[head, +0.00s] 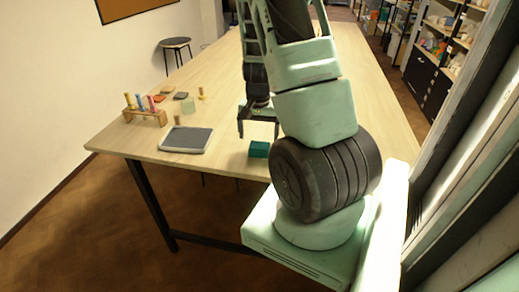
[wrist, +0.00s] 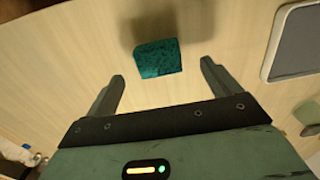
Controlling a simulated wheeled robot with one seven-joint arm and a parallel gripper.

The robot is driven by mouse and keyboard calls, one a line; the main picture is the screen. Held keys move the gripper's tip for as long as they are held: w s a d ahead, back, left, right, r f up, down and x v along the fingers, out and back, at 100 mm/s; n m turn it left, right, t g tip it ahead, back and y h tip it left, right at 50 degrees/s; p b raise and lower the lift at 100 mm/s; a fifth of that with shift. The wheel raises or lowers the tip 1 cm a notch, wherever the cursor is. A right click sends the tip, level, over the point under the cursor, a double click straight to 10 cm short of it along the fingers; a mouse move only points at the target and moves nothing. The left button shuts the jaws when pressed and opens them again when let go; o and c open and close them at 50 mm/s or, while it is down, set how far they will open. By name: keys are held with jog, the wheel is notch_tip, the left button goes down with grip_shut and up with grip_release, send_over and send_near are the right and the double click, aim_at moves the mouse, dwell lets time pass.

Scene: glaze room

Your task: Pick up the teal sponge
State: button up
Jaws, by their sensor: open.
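The teal sponge (head: 259,149) is a small block lying on the wooden table near its front edge in the head view. In the wrist view the sponge (wrist: 157,58) lies beyond and between the fingertips, with clear table around it and a shadow beside it. My gripper (head: 258,134) is open and empty, above the table near the sponge. In the wrist view its two fingers (wrist: 163,70) stand wide apart, one on each side of the sponge's line. The fingers do not touch the sponge.
A grey tray (head: 187,139) with a pale rim lies to the left of the sponge. A wooden rack with coloured-handled tools (head: 146,116) and several small blocks stand farther left. The table (head: 215,80) is bare toward the far end. A stool (head: 176,44) stands behind.

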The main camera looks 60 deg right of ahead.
aim_at(259, 145)
jog(key=shift+s+d+f+p, duration=0.1)
jog(key=shift+f+p, duration=0.55)
jog(key=shift+f, duration=2)
jog(key=c, duration=1.1)
